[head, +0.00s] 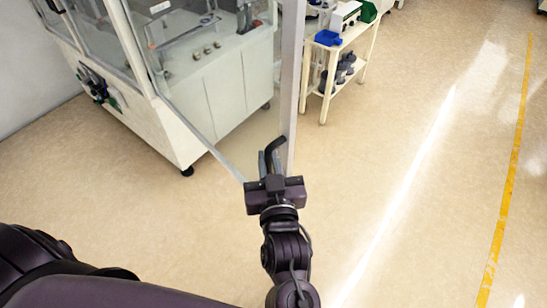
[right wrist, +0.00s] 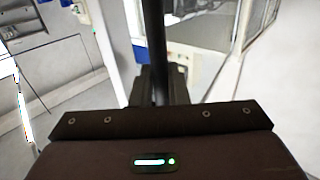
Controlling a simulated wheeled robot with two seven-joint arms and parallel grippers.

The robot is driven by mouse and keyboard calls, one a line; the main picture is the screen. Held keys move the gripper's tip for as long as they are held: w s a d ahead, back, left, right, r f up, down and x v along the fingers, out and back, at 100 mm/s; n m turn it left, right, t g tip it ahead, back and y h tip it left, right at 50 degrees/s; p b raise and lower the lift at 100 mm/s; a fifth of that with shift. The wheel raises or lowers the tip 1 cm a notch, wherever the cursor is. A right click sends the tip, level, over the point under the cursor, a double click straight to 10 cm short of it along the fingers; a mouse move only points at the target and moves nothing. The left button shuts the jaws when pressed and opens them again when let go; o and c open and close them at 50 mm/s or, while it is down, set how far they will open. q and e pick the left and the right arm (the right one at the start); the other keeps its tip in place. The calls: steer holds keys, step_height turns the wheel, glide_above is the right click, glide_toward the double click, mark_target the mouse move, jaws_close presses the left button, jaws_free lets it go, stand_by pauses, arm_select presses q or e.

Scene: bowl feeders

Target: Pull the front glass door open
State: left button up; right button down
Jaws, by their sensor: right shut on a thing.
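The front glass door (head: 292,80) has a silver frame and clear panes, and it stands swung out from the white machine (head: 213,95) in the head view. A black handle (head: 277,146) sits on its free edge. My right gripper (head: 268,162) is shut on this handle, near its lower end. In the right wrist view the handle (right wrist: 157,45) shows as a dark upright bar between the fingers of my right gripper (right wrist: 157,90). My left gripper is not in view.
A small cart (head: 345,55) with a blue bin (head: 327,38) and dark bottles stands beyond the door. The beige floor (head: 410,190) is clear to the right, with a yellow line (head: 508,180) along it.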

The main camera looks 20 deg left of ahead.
steer(key=c, duration=1.8)
jaws_free()
steer(key=shift+a, duration=0.1)
steer(key=p+v, duration=0.3)
steer(key=v, duration=0.4)
steer(key=shift+s+d+p, duration=0.2)
steer(key=shift+s+p, duration=0.1)
steer(key=shift+f, duration=0.1)
